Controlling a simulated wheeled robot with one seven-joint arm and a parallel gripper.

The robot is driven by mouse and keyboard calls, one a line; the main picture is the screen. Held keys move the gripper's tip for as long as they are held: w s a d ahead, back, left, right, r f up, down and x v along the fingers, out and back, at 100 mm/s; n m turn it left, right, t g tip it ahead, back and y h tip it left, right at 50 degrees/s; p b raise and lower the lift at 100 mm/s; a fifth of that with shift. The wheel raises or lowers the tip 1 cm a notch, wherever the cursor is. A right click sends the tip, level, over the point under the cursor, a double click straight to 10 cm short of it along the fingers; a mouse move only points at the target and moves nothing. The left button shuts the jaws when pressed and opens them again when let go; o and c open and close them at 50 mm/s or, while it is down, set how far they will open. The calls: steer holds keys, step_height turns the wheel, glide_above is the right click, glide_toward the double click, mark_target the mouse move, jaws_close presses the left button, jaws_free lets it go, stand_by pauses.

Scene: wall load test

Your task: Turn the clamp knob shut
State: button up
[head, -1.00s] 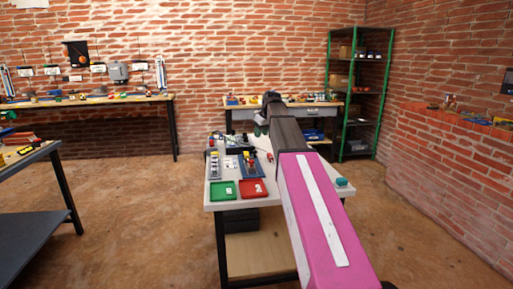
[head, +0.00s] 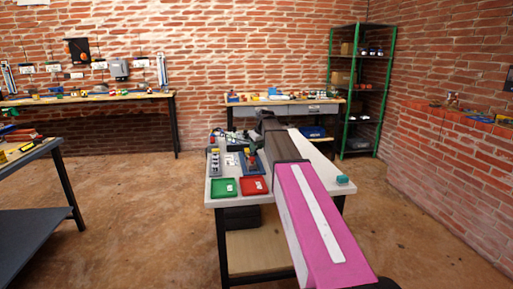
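The near white-topped table (head: 310,160) holds several small fixtures. A blue-based fixture (head: 250,164) with a red and yellow part on top stands left of my arm. A grey fixture (head: 214,163) stands at the table's left edge. I cannot make out which part is the clamp knob at this size; it may be hidden behind my arm. My arm reaches forward over the table, and its dark far end is at the table's back part. My gripper does not show; the arm's far end covers it.
A green tray (head: 223,194) and a red tray (head: 254,193) lie at the table's front. A teal block (head: 343,181) sits at its right corner. Behind are a wooden bench (head: 285,101) and green-framed shelves (head: 332,90). A dark table (head: 35,215) stands at left. The floor between is clear.

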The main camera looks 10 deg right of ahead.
steer(key=c, duration=0.6)
steer(key=shift+a+m+t+h, duration=0.15)
steer(key=shift+m+h, duration=0.4)
steer(key=shift+m, duration=0.9)
steer(key=shift+a+m+t+h, duration=0.15)
steer(key=shift+m+h, duration=0.4)
steer(key=shift+m, duration=0.9)
steer(key=shift+d, duration=0.1)
steer(key=o, duration=0.6)
